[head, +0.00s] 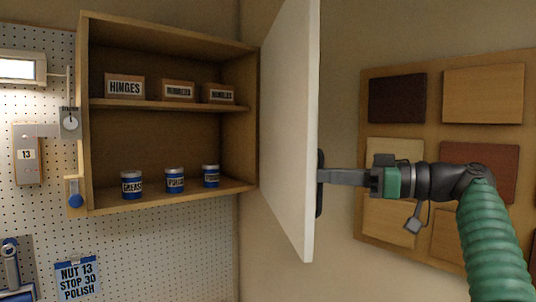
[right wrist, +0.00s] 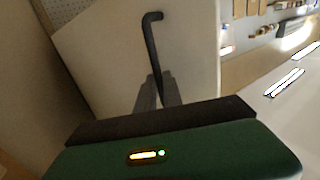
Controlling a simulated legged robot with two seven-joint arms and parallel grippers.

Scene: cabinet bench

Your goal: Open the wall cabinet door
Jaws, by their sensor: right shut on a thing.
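The wall cabinet (head: 84,120) is wooden and hangs on the wall at the left of the head view, its inside in plain sight. Its white door (head: 290,130) stands swung wide open on the cabinet's right side. A black bar handle (head: 320,190) is on the door's outer face. My right gripper (head: 322,176) reaches in from the right and is shut on the handle. In the right wrist view the fingers (right wrist: 158,95) close around the lower part of the black handle (right wrist: 152,45). My left gripper is not in view.
Boxes (head: 125,87) stand on the cabinet's upper shelf and blue-and-white cans (head: 175,180) on its floor. A board of wood samples (head: 440,65) hangs on the wall behind my right arm. A pegboard (head: 130,250) with tools is at left.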

